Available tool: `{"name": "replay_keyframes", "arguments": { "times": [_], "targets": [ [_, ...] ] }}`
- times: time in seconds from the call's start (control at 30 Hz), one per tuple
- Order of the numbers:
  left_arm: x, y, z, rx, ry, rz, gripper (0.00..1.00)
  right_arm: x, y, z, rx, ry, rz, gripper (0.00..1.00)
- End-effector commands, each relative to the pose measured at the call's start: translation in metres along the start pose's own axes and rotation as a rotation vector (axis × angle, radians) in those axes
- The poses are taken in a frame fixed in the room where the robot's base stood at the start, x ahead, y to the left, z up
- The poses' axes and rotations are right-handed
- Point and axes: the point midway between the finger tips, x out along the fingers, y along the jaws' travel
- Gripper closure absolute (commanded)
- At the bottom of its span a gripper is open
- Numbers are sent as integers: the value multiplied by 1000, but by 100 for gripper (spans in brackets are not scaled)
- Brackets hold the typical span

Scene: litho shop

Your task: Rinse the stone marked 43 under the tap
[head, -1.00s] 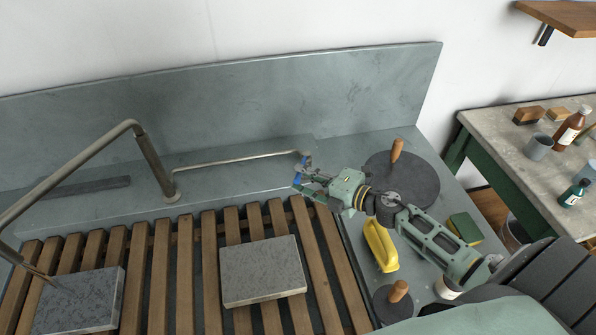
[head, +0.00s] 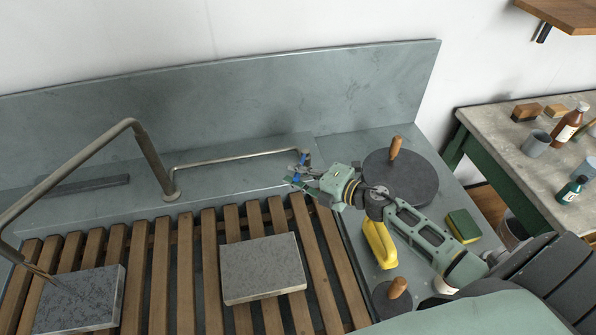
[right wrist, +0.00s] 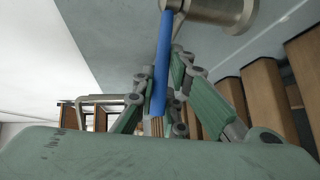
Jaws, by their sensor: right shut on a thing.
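My right gripper (head: 299,181) is shut on the blue tap lever (head: 297,179) at the right end of the thin pipe. The right wrist view shows the blue lever (right wrist: 162,65) between the fingers, beside the metal valve body (right wrist: 215,10). The tap spout (head: 75,169) arches to the left over a grey speckled stone (head: 85,304) on the slatted rack. A thin streak crosses this stone below the spout; I cannot tell if it is water. A second, paler stone (head: 263,268) lies mid-rack. No number is readable on either stone. My left gripper is not in view.
The wooden rack (head: 161,270) covers the sink. On the right ledge are a large dark disc with a wooden handle (head: 410,185), a smaller one (head: 392,300), a yellow bottle (head: 379,243) and a sponge (head: 463,226). A side table (head: 505,150) holds bottles.

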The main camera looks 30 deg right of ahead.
Motion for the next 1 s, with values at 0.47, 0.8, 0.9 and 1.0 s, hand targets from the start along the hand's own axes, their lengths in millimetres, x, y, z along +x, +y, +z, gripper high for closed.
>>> {"name": "replay_keyframes", "arguments": {
  "times": [0.47, 0.8, 0.9, 1.0],
  "targets": [
    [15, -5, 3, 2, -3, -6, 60, -3, -6, 5, -18, 41, -1, 100],
    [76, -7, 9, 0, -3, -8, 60, -19, -13, 17, -74, 291, 2, 100],
    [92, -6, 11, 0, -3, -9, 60, -23, -13, 20, -87, 353, 4, 100],
    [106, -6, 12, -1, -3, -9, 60, -26, -12, 23, -97, 407, 6, 100]
  ]
}}
